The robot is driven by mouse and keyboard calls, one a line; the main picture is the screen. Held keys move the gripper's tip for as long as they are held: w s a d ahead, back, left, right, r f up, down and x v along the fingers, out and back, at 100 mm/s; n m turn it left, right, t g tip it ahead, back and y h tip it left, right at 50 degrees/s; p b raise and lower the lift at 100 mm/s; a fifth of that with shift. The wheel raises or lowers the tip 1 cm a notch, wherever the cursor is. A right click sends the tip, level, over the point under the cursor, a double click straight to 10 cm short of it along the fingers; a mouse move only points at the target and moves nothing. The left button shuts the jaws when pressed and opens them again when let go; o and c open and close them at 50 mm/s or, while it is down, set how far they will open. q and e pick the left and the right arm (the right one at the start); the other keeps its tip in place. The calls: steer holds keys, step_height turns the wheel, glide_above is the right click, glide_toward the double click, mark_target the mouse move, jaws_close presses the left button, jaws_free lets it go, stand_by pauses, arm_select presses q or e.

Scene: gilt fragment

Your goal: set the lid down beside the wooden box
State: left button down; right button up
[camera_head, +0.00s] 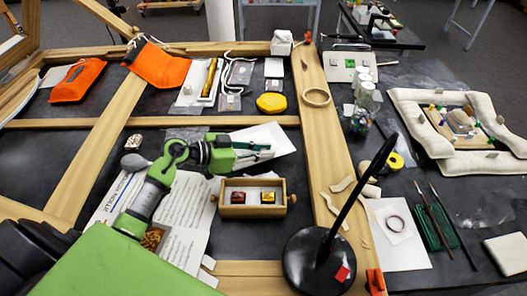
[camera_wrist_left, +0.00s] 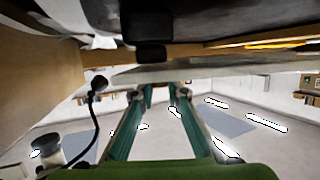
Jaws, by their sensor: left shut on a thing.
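The wooden box (camera_head: 238,211) stands open on the dark panel, with a red piece (camera_head: 238,197) and a yellow piece (camera_head: 268,197) inside and a round knob at each end. My right gripper is out of view.
A black lamp (camera_head: 318,262) stands right of the box, its arm slanting up. Wooden beams (camera_head: 325,130) frame the panel. A printed sheet (camera_head: 185,240) lies left of the box and a yellow lump (camera_head: 271,103) behind.

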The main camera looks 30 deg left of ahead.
arm_select(q)
steer(key=shift+f, duration=0.25)
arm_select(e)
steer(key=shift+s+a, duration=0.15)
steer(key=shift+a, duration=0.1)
